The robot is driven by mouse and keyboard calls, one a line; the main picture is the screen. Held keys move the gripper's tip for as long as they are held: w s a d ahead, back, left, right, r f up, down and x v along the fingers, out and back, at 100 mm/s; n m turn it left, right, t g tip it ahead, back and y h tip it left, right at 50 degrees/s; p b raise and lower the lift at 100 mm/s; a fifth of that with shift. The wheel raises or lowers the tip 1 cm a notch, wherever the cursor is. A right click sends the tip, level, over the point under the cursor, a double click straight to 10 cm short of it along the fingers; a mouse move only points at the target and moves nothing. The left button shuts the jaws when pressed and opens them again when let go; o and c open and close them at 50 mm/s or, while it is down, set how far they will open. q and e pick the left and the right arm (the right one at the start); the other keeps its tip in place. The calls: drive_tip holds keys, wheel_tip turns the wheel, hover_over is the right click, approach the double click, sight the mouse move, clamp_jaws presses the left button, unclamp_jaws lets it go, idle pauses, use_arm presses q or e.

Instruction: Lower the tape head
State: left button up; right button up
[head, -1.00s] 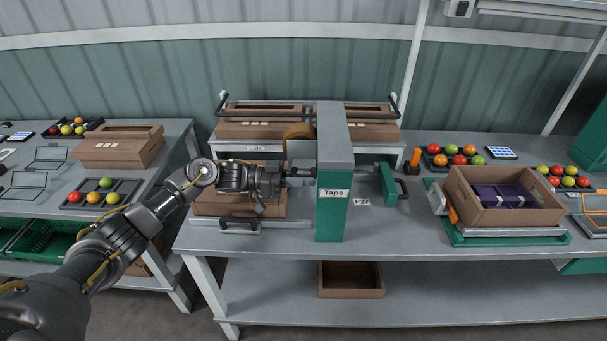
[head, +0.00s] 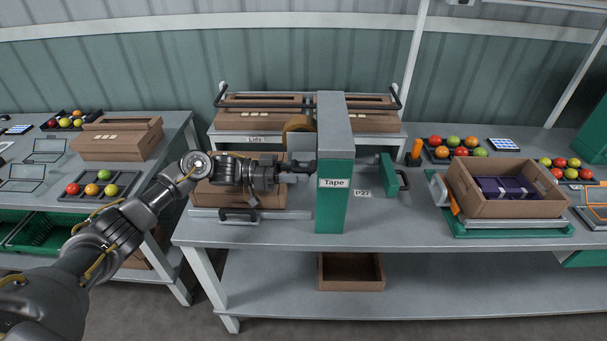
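The tape station (head: 334,205) is an upright grey-topped post with a green front labelled "Tape", standing on the middle bench. A brown tape roll (head: 298,124) shows at its upper left, above a grey plate, which I take as part of the tape head. A cardboard box (head: 219,199) sits left of the post, partly hidden behind my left arm. My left gripper (head: 301,170) points right, below the roll and close to the post's left side. Its fingertips are dark against the machine, so their opening and any contact are unclear. My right gripper is out of view.
A green pusher with a handle (head: 389,172) stands right of the post. An open box with purple contents (head: 500,207) sits on a green-based stand at right. A lids rack (head: 228,141) stands behind. A black handle (head: 238,215) is at the bench front.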

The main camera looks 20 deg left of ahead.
use_arm(q)
drive_tip(key=b+v, duration=0.2)
drive_tip(key=v, duration=0.7)
drive_tip(key=shift+s+a+f, duration=0.1)
